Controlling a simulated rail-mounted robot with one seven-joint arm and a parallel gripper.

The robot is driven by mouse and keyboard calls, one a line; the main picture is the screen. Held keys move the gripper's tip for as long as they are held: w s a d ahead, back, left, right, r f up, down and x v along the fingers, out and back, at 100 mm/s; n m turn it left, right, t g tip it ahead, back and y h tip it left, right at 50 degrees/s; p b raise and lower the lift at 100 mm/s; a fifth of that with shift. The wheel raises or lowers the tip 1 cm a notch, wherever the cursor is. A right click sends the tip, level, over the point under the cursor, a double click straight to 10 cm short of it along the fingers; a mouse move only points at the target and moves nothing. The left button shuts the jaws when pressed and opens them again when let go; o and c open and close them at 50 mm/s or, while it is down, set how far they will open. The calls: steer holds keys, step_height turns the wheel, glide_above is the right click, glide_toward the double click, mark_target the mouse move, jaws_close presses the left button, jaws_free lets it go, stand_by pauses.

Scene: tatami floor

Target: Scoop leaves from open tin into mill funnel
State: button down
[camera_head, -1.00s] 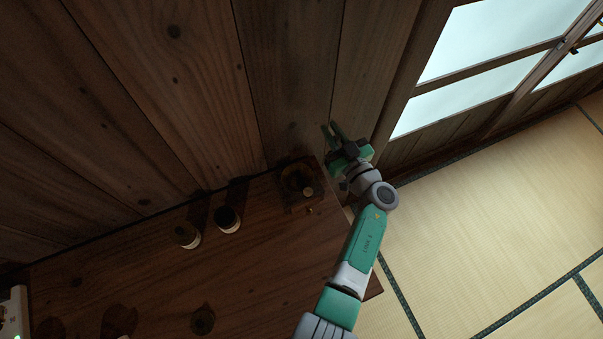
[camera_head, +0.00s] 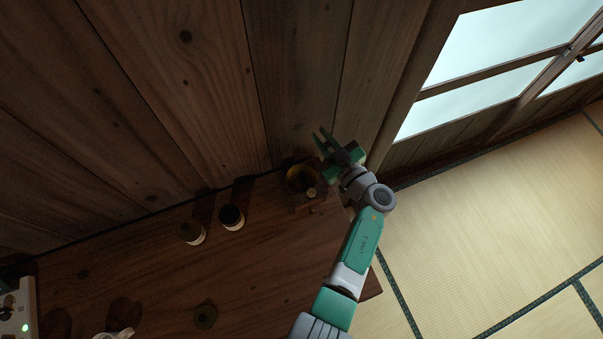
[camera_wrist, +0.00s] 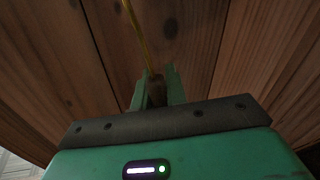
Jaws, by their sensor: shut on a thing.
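The mill (camera_head: 303,201) stands on the dark wooden table near its back right corner, with a round brass-coloured funnel (camera_head: 291,180) on top. My gripper (camera_head: 322,140) is above and just right of the mill, near the wall. In the wrist view my gripper (camera_wrist: 156,88) is shut on the scoop's brown handle, and the scoop's thin yellow shaft (camera_wrist: 138,35) runs upward out of the picture. The scoop's bowl and any leaves are not visible. Two light-sided tins, one on the left (camera_head: 194,236) and one on the right (camera_head: 232,221), stand left of the mill; both have dark tops.
A plank wall (camera_head: 190,90) rises directly behind the table (camera_head: 260,270). A white device with a green light (camera_head: 25,315), a white cup (camera_head: 118,334) and a small round dark thing (camera_head: 205,315) are at the lower left. Tatami floor (camera_head: 480,220) lies to the right.

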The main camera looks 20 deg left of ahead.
steer(key=shift+s+a+r+n+p, duration=0.25)
steer(key=shift+s+a+n, duration=0.25)
steer(key=shift+s, duration=0.25)
steer(key=shift+s+a+r+n+p, duration=0.1)
steer(key=shift+s+a+n+p, duration=0.2)
steer(key=shift+s+a+n, duration=0.3)
steer(key=shift+s+a+r+n+p, duration=0.25)
steer(key=shift+s+n, duration=0.25)
steer(key=shift+s, duration=0.35)
steer(key=shift+s+a, duration=0.1)
steer(key=shift+s+a+f+n, duration=0.2)
steer(key=shift+s+a+n, duration=0.25)
steer(key=shift+s+n, duration=0.2)
steer(key=shift+s+a+f+n+b, duration=0.15)
steer(key=shift+s+a+n+b, duration=0.2)
steer(key=shift+s+b, duration=0.2)
steer(key=shift+s+a+r+n, duration=0.25)
steer(key=shift+s+r+n, duration=0.25)
steer(key=shift+r, duration=0.1)
steer(key=shift+s+a+r+n, duration=0.25)
steer(key=shift+s+r+n, duration=0.15)
steer(key=shift+r+n, duration=0.15)
